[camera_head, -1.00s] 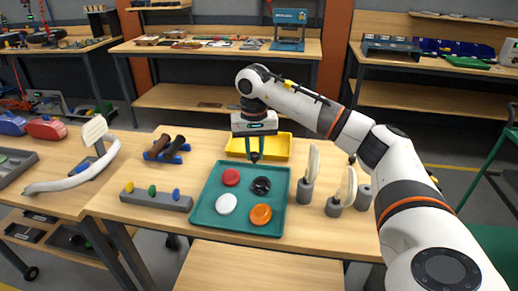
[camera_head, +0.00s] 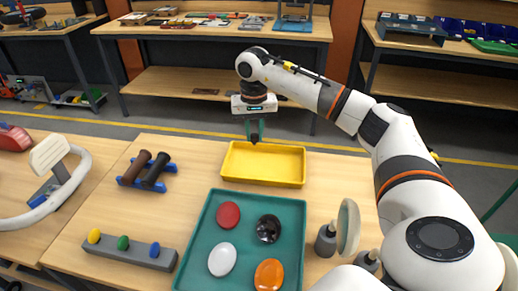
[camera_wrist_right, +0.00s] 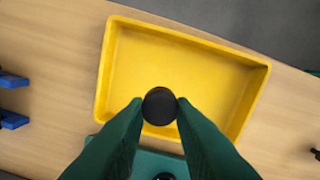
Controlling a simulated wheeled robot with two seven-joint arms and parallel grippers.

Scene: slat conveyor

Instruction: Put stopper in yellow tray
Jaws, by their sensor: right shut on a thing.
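The yellow tray (camera_head: 233,176) is empty and lies near the table's far edge; it fills much of the right wrist view (camera_wrist_right: 103,70). My right gripper (camera_head: 254,136) is shut on a small, round, black stopper (camera_wrist_right: 160,106). In the wrist view the stopper overlaps the tray's floor near one long side, between the two green fingers. In the head view the gripper is upright and appears above the tray's back rim. The stopper is small and dark there, and its exact height is unclear. My left gripper is not in view.
A teal tray (camera_head: 240,281) in front holds red, white, black and orange discs. Left of it are a grey block (camera_head: 130,252) with coloured pegs and a blue rack (camera_head: 149,186) with dark cylinders. A pale, disc-shaped upright piece (camera_head: 348,228) stands at right.

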